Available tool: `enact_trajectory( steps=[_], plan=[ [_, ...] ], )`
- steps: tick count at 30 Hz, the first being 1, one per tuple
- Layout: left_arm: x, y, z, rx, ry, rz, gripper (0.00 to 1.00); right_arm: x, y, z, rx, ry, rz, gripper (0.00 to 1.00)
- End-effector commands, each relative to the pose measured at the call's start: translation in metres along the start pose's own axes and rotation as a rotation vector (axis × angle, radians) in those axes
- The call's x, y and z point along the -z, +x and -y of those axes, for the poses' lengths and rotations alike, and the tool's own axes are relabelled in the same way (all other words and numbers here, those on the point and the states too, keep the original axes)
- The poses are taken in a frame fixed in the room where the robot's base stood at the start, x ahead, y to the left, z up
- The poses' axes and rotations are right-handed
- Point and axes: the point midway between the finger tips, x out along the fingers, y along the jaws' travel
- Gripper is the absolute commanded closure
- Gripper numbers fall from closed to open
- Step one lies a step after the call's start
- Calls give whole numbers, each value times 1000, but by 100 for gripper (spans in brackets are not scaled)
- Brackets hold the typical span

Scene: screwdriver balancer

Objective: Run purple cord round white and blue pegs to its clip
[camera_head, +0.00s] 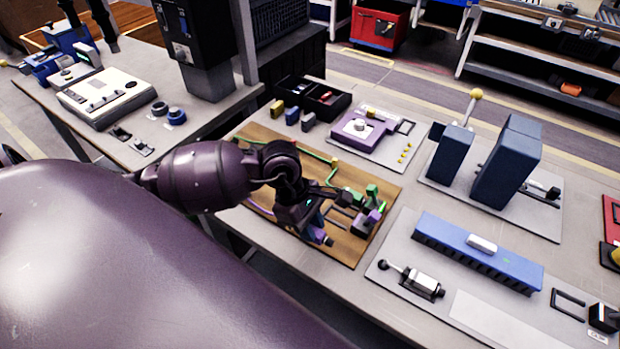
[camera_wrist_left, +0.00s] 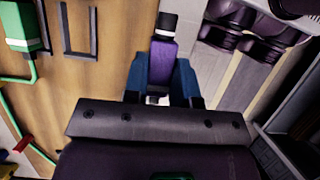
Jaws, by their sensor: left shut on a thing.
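My left gripper (camera_head: 313,228) is over the near part of the wooden board (camera_head: 357,247). In the left wrist view its blue fingers (camera_wrist_left: 160,75) are shut on a purple plug (camera_wrist_left: 163,50) with a dark end. The plug's purple body also shows below the gripper in the head view (camera_head: 319,237). A piece of purple cord (camera_head: 259,209) shows at the board's left edge; the rest is hidden by my arm. A small purple piece (camera_head: 373,216) is near the board's right edge, beside green blocks (camera_head: 371,190). I cannot make out the white and blue pegs. My right gripper is out of view.
A green cord (camera_head: 310,152) runs along the board's far side; it also shows in the left wrist view (camera_wrist_left: 32,72). Dark upright brackets (camera_wrist_left: 79,28) stand on the board. A blue ribbed block (camera_head: 480,253) lies right of the board, and a purple device (camera_head: 360,134) behind it.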

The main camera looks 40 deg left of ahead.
Motion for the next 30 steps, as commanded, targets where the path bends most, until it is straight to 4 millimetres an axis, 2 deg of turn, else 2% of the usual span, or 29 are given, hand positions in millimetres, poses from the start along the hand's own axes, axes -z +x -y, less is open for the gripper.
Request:
enact_trajectory(
  steps=[8,30],
  plan=[
    [-2,1,-6,11,26,-2,96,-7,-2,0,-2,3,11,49],
    [-7,3,-58,10,25,0,96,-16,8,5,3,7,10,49]
  ],
)
